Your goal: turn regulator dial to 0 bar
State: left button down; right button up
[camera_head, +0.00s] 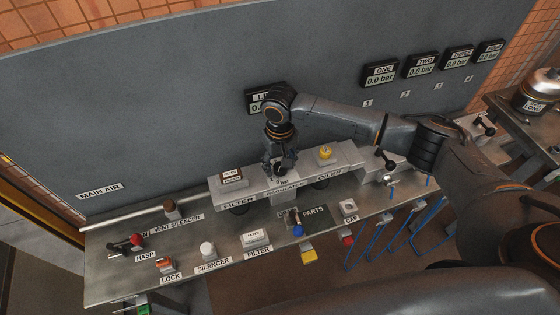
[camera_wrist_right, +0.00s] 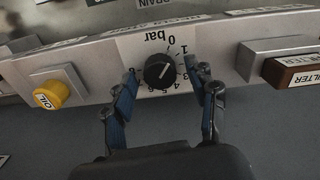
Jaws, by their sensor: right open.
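The regulator dial (camera_wrist_right: 159,71) is a round black knob on a pale panel marked with numbers and "0 bar" in the right wrist view. A light mark on the knob slants to the upper right; which number it meets is hard to tell. My right gripper (camera_wrist_right: 161,78) is open, with one finger on each side of the knob; whether they touch it is unclear. In the head view my right gripper (camera_head: 280,167) is over the regulator and hides most of it. The line gauge (camera_head: 254,98) is partly hidden by my arm, so its reading is unclear. My left gripper is out of view.
The filter block (camera_head: 231,182) and the oiler with its yellow cap (camera_head: 325,153) flank the regulator. Four gauges (camera_head: 381,73) on the wall read 0.0 bar.

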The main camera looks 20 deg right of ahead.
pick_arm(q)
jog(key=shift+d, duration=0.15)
pick_arm(e)
jog(key=c, duration=1.1)
jog(key=shift+r+n+p, duration=0.1)
jog(key=shift+n+p, duration=0.3)
jog(key=shift+p, duration=0.05)
jog(key=shift+c, duration=0.2)
jog(key=shift+n, duration=0.4)
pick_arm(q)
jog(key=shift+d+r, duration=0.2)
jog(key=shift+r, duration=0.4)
pick_arm(e)
jog(key=o, duration=1.1)
jog(key=shift+o, duration=0.2)
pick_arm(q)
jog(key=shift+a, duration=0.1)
pick_arm(e)
notch_tip(320, 180, up, 12)
